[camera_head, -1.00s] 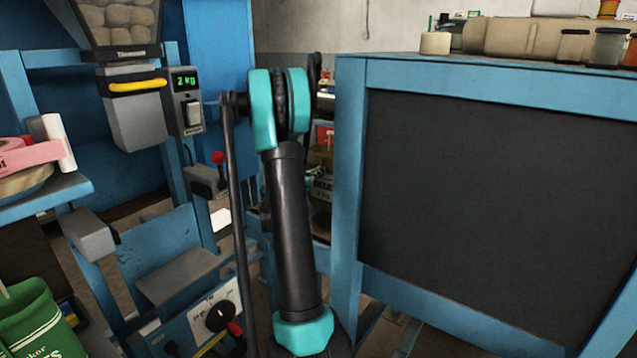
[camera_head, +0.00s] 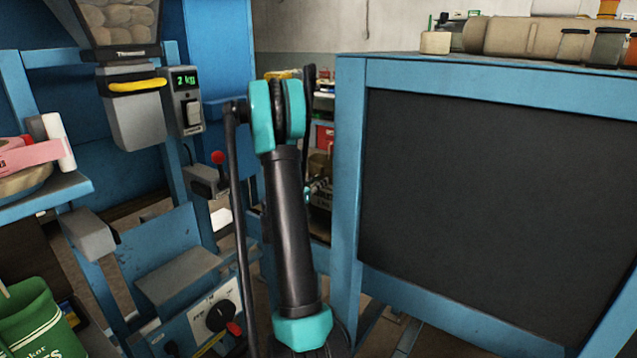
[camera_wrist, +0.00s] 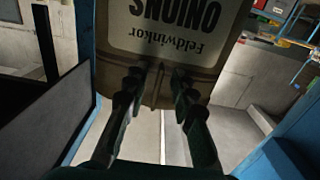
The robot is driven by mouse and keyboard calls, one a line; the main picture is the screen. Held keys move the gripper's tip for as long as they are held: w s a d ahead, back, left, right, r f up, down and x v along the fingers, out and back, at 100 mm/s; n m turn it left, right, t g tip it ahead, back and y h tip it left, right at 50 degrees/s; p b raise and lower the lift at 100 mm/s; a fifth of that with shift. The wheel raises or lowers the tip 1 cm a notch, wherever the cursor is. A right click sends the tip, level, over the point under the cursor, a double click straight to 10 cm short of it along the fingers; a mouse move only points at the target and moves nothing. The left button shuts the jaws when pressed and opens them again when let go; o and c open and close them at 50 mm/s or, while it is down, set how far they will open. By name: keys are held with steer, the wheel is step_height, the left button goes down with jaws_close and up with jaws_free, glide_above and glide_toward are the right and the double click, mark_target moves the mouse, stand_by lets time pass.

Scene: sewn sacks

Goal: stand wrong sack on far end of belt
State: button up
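A tan sack (camera_wrist: 172,20) with a pale label reading "Feldwinkor ONIONS" fills the upper middle of the wrist view, its print upside down. My gripper (camera_wrist: 165,75) has its two dark fingers converging on the near edge of this sack, apparently pinching it at a small ridge. The floor shows between the lower parts of the fingers. In the head view the gripper and this sack are hidden behind my arm or out of view. A green sack (camera_head: 40,325) with white print stands at the lower left. The belt cannot be clearly made out.
A scale display (camera_head: 186,80) reads 2 kg.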

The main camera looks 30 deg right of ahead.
steer(key=v, duration=1.2)
steer(key=s+a+f+n+g+y, duration=0.1)
steer(key=s+a+f+n+y, duration=0.3)
steer(key=s+a, duration=0.4)
steer(key=s+a+f+n+y, duration=0.4)
steer(key=s+a+y, duration=0.3)
steer(key=a, duration=0.3)
steer(key=s+a+f+n+g+y, duration=0.1)
steer(key=s+a+f+n+y, duration=0.3)
steer(key=s+a, duration=0.5)
steer(key=shift+s+a+n+g+y, duration=0.3)
steer(key=shift+s+n+y, duration=0.25)
steer(key=shift+n+y, duration=0.25)
